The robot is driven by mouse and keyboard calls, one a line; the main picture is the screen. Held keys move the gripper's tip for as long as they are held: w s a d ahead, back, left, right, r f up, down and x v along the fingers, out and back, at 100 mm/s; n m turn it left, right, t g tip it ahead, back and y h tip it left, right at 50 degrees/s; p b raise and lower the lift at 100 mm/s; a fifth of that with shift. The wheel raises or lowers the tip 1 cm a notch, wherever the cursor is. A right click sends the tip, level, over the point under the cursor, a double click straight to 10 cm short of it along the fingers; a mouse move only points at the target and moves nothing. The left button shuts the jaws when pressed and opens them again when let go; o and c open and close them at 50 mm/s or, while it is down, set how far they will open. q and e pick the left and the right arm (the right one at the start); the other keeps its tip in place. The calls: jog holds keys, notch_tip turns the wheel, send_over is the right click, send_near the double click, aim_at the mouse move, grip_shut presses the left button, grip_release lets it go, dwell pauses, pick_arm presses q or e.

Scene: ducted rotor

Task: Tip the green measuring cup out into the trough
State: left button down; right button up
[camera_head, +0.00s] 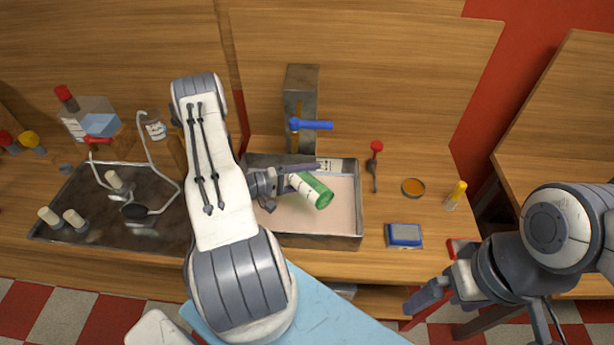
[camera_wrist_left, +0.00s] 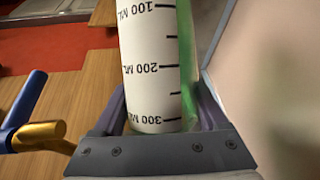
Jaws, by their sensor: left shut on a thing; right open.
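The green measuring cup (camera_head: 322,198) lies tipped over the trough, its green end toward the lower right. My left gripper (camera_head: 291,180) is shut on it. In the left wrist view the cup's white scale (camera_wrist_left: 152,65) shows marks from 100 to 300 ML, with 300 ML between the fingers (camera_wrist_left: 160,112). The trough (camera_head: 345,242) is a grey-rimmed box with a pale pinkish inside. I cannot see anything flowing from the cup. My right gripper (camera_head: 428,295) is open and empty at the table's front edge, away from the trough.
A post with a blue-handled tap (camera_head: 312,125) stands behind the trough. A red-topped tool (camera_head: 374,165), an orange round dish (camera_head: 412,187), a blue box (camera_head: 404,235) and a yellow-capped bottle (camera_head: 456,194) stand to the right. A dark tray (camera_head: 75,175) with white-topped items lies left.

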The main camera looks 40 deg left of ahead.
pick_arm(q)
jog(key=shift+a+n+h+b, duration=0.15)
jog(key=shift+n+h+b, duration=0.15)
jog(key=shift+n+b, duration=0.1)
jog(key=shift+a+r, duration=0.1)
jog(key=shift+r, duration=0.1)
jog(key=shift+d+r+m+p, duration=0.1)
jog(key=shift+d+m+p, duration=0.15)
jog(key=shift+m+p, duration=0.25)
jog(key=shift+d+m+y+p, duration=0.25)
jog(key=shift+m+y+p, duration=0.1)
jog(key=shift+m+y, duration=0.25)
jog(key=shift+f, duration=0.3)
